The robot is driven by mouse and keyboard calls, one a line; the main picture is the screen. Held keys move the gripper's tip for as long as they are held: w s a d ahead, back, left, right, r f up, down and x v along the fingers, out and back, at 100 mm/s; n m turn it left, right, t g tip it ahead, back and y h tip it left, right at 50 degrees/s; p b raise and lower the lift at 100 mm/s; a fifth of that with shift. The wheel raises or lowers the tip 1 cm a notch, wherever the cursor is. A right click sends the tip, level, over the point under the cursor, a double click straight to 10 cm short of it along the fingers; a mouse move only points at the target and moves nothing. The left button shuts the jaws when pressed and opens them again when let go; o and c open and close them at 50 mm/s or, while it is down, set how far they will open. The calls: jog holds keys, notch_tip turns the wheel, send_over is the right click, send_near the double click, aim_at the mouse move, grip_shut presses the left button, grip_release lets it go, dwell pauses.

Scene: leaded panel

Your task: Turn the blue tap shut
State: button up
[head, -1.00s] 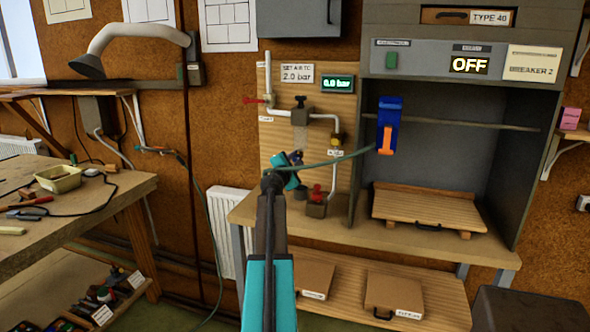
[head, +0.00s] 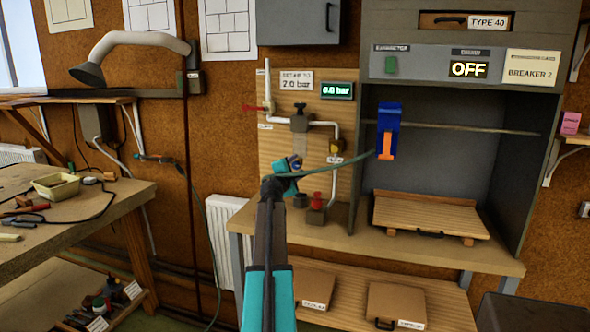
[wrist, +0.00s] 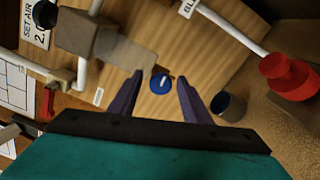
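The blue tap (wrist: 161,84) is a small round knob with a pale mark, on the wooden board. In the wrist view it lies between the two dark fingers of my gripper (wrist: 160,77), which are open with a gap on each side of it. I cannot tell how far the fingertips are from the board. In the head view my gripper (head: 293,166) is in front of the lower board and mostly hides the tap.
A red-topped fitting (head: 317,202) stands on the bench right of my gripper; beside it is a dark cup (wrist: 228,105). A valve with a black knob (head: 299,118) and white pipes are above. A blue-and-orange object (head: 388,130) hangs at the cabinet (head: 515,165).

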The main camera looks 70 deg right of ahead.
jog(key=shift+a+f, duration=0.1)
jog(key=shift+a, duration=0.1)
jog(key=a+b, duration=0.1)
jog(key=a, duration=1.2)
jog(key=shift+s+a, duration=0.25)
jog(key=shift+s, duration=0.2)
dwell(0.6)
